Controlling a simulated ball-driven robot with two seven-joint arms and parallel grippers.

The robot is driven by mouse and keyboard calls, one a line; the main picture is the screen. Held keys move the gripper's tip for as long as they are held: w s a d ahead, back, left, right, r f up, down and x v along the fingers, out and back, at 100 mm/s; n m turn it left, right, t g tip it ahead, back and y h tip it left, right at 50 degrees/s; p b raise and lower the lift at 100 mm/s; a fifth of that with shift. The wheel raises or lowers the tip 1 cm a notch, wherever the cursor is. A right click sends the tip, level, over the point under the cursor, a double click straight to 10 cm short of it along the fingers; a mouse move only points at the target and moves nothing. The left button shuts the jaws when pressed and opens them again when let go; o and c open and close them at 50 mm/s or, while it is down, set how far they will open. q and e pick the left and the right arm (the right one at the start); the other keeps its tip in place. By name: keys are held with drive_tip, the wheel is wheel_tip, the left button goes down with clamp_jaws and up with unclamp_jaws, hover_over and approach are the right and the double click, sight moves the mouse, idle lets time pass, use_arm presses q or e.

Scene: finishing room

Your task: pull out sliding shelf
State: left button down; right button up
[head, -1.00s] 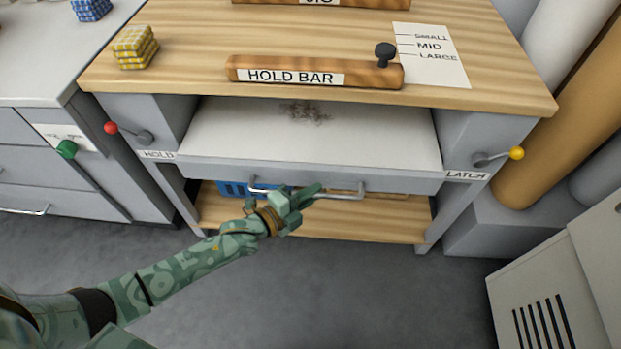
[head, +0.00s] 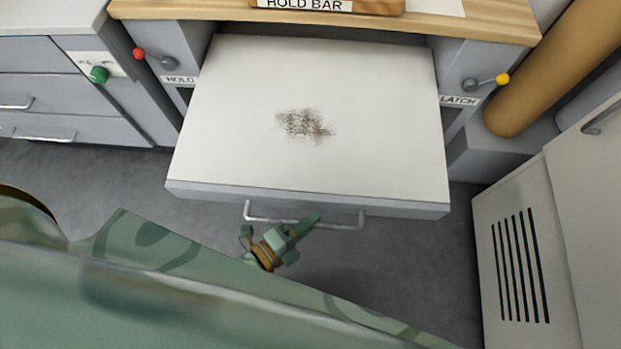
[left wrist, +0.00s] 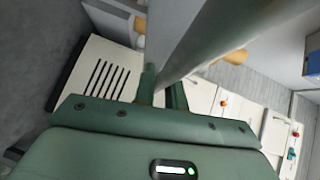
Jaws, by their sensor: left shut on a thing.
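The white sliding shelf (head: 370,120) stands well out from under the workbench in the head view. A patch of dark dust (head: 303,124) lies on its top. A metal bar handle (head: 345,222) runs along its grey front edge. My left gripper (head: 300,228) is shut on the handle, near its middle. In the left wrist view the fingers (left wrist: 162,92) show at the middle, with a grey surface close in front of them. My green left arm covers the lower left of the head view. My right gripper is not in view.
A white cabinet with slots (head: 520,250) stands at the right. Grey drawers (head: 60,100) stand at the left. Some floor in front is clear.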

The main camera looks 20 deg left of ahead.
use_arm(q)
drive_tip(key=shift+s+d, duration=0.3)
drive_tip(key=shift+s, duration=0.75)
drive_tip(key=shift+s+d, duration=0.25)
drive_tip(key=shift+s, duration=0.75)
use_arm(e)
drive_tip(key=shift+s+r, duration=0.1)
use_arm(q)
drive_tip(key=c, duration=1.5)
unclamp_jaws()
drive_tip(key=shift+o, duration=0.2)
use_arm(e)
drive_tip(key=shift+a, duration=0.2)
